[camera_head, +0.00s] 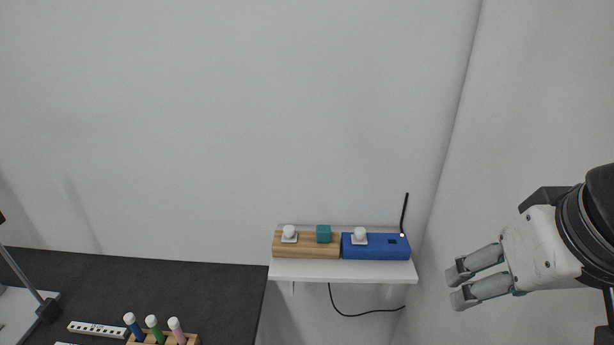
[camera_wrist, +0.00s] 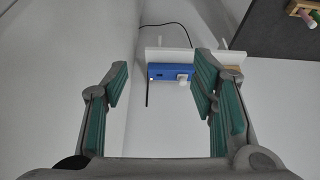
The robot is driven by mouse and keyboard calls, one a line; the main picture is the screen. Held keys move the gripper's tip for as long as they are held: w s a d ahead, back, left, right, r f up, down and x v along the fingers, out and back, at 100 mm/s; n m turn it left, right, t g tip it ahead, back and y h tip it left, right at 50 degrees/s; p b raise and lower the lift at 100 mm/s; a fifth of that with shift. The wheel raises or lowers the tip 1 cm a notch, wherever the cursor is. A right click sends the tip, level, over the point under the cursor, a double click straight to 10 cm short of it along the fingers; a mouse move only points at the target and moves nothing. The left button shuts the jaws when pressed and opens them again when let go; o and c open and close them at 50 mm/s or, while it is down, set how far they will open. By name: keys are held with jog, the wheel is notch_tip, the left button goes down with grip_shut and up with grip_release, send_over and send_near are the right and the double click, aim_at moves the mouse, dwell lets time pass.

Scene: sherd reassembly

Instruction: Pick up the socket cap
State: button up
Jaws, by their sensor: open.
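Two white caps, each with a square base and a round knob, are on the small wall shelf (camera_head: 345,271). One cap (camera_head: 289,234) is on a wooden block (camera_head: 306,251); the other cap (camera_head: 359,236) is on a blue box (camera_head: 376,250). I cannot tell which is the socket cap. The wrist view shows the cap on the blue box (camera_wrist: 184,78) between my fingers, some distance beyond them. My gripper (camera_head: 458,285) is open and empty, right of the shelf in the head view. The wooden block is mostly hidden behind a finger in the wrist view.
A teal cube (camera_head: 323,234) sits on the wooden block between the caps. A black antenna (camera_head: 404,213) rises at the blue box's right end, and a cable (camera_head: 360,314) hangs below. A dark table (camera_head: 180,290) at left holds a white socket strip (camera_head: 98,329) and markers in a wooden holder.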

jog(key=w+a+r+n+g, duration=0.1)
jog(key=w+a+r+n, duration=0.1)
jog(key=w, duration=0.3)
jog(key=w+a+r+n, duration=0.1)
jog(key=w+n, duration=0.2)
jog(key=w, duration=0.1)
jog(key=n+g+b, duration=0.3)
jog(key=n+g, duration=0.1)
jog(key=n, duration=1.1)
send_over(290, 228)
notch_tip(290, 228, down, 12)
notch_tip(290, 228, down, 14)
jog(key=p, duration=0.2)
jog(key=shift+a+r+p, duration=0.1)
jog(key=shift+r+p, duration=0.1)
jog(key=shift+p, duration=0.1)
jog(key=c, duration=1.2)
